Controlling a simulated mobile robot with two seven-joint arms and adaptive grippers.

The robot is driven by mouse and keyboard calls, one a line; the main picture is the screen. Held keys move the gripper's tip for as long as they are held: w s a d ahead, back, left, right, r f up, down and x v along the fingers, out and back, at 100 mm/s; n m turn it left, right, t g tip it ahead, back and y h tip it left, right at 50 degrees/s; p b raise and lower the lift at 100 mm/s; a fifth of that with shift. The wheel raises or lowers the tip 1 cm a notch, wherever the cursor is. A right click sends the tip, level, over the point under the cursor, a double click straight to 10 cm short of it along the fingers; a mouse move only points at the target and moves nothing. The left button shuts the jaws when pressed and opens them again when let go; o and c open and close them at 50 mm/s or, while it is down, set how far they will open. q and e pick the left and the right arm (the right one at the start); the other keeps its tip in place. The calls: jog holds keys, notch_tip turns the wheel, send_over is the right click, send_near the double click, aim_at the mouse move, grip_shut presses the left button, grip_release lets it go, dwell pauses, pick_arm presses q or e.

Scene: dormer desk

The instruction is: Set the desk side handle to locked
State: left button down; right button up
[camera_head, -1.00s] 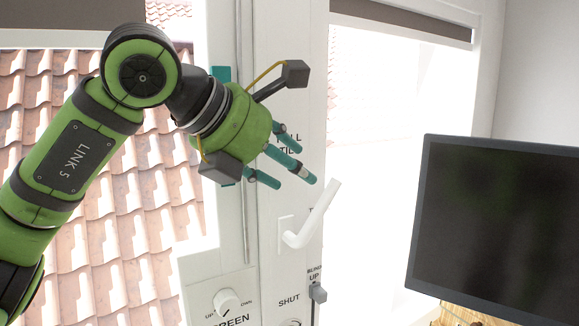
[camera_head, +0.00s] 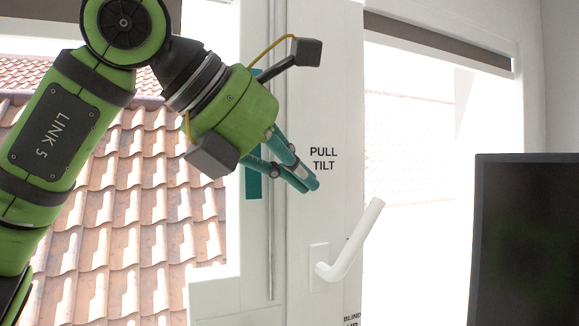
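The white lever handle (camera_head: 351,244) is mounted on the white window post, on a small rectangular plate (camera_head: 318,268). Its grip slants up and to the right from the pivot. My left gripper (camera_head: 309,186) is up and left of the handle, apart from it. Its teal fingers point down and to the right, with the tips together and nothing seen between them. No "locked" mark is readable near the handle. My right gripper is not in view.
The words "PULL TILT" (camera_head: 323,159) are on the post above the handle. A dark monitor (camera_head: 528,240) stands at the right. A thin vertical rod (camera_head: 273,240) and a teal strip (camera_head: 254,185) are by the left pane. The space right of the handle is clear.

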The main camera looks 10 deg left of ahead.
pick_arm(q)
jog(key=p, duration=0.3)
send_over(346, 251)
jog(key=a, duration=0.1)
jog(key=f, duration=0.4)
jog(key=shift+s+f, duration=0.3)
jog(key=shift+f, duration=0.05)
jog(key=shift+w+d+f, duration=0.3)
jog(key=shift+w+f, duration=0.05)
jog(key=shift+f, duration=0.15)
jog(key=shift+d, duration=0.15)
